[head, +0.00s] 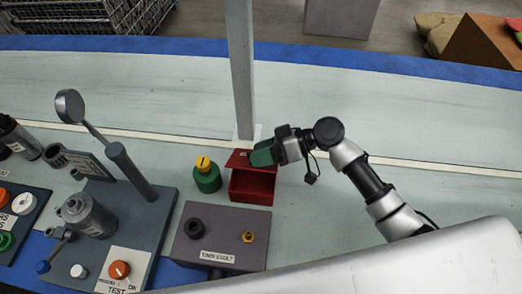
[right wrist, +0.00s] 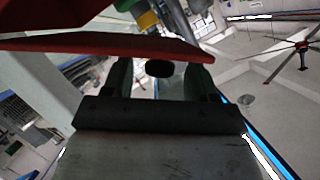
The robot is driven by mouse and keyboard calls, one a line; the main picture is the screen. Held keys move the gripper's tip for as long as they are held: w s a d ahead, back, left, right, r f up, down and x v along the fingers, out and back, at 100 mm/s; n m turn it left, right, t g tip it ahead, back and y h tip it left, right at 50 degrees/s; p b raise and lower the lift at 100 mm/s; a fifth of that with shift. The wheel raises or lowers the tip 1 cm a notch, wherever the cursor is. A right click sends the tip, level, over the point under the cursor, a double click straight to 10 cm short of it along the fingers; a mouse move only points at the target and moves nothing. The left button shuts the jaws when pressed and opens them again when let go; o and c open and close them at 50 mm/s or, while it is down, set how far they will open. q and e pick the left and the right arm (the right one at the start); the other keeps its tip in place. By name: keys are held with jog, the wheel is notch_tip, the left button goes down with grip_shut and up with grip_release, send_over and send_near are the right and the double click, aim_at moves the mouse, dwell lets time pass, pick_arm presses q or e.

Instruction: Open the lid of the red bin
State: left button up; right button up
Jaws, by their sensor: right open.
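The red bin (head: 252,187) stands on the pale bench in the middle of the head view, behind a grey box. Its red lid (head: 236,158) is at the back edge and looks raised, with the bin's front part uncovered. My right gripper (head: 262,154) has green fingers and is at the lid, partly covering it. In the right wrist view, the lid (right wrist: 110,43) crosses in front of the open fingers (right wrist: 158,80), and a dark round knob (right wrist: 158,68) shows between them. I cannot tell whether the fingers touch the lid. My left gripper is not in view.
A green bottle with a yellow cap (head: 207,176) stands just left of the bin. A grey box (head: 220,238) is in front of it. A grey post (head: 241,75) rises behind it. A test stand (head: 110,225) is at left.

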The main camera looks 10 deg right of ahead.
grip_shut()
dwell(0.4)
